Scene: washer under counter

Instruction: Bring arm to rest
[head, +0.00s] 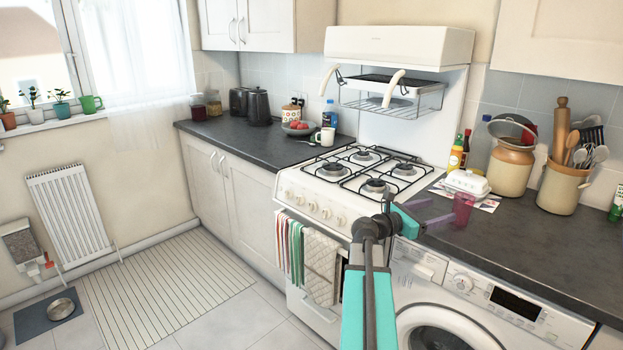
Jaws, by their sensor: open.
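My arm (369,300), with teal and dark grey links, reaches up from the bottom centre of the head view. My gripper (441,210) is at its end, pointing right over the front of the right-hand counter, with its purple fingers apart. A pink-purple tumbler (463,210) stands on the counter just beyond the fingertips. No object shows held between the fingers. I cannot tell from this view whether a finger touches the tumbler.
A cooker (318,190) with towels on its front stands left of my arm. The washing machine (480,305) is below the counter (520,245). A butter dish (467,183), jars and a utensil pot (560,189) stand behind the tumbler. Floor (225,320) at left is partly clear.

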